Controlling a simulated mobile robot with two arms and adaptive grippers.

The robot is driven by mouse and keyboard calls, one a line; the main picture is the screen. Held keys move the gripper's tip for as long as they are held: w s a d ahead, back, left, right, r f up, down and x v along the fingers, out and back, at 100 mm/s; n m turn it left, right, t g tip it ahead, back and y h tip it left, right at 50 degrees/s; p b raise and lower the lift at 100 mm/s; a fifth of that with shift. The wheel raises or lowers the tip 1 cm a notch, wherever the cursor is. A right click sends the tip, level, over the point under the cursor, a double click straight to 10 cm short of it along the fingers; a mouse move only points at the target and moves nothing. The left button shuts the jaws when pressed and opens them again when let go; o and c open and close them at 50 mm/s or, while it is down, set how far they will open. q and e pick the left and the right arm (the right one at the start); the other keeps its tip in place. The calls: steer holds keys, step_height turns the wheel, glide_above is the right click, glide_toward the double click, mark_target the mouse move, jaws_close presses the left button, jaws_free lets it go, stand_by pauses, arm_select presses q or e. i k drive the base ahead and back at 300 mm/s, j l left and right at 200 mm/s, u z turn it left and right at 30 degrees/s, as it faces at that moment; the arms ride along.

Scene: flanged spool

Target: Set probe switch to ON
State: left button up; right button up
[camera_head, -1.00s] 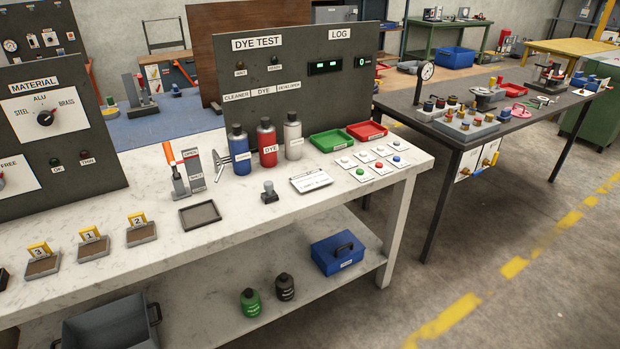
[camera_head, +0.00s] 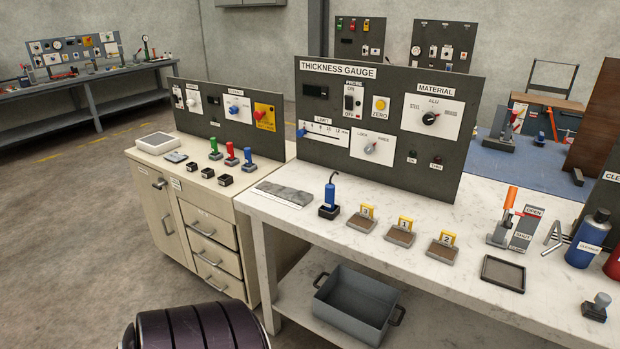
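The probe switch (camera_head: 348,101) is a dark switch on a white plate, labelled PROBE, with ON above it and OFF below it. It sits in the upper middle of the upright dark THICKNESS GAUGE panel (camera_head: 390,75). A pale part shows on the switch, but it is too small to tell which way it is set. Neither of my grippers is in view.
The panel also holds a yellow ZERO button (camera_head: 380,105), a limit slider (camera_head: 325,132), a LOCK/FREE knob (camera_head: 370,149) and a MATERIAL dial (camera_head: 429,118). A blue probe (camera_head: 330,195) stands on the white bench (camera_head: 400,265) before it. Floor at left is clear.

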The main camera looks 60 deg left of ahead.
mark_target(349, 99)
steer(key=j+u, duration=0.1)
steer(key=u, duration=1.45)
steer(key=i+j+u, duration=0.1)
steer(key=j+u, duration=0.3)
steer(key=j, duration=0.25)
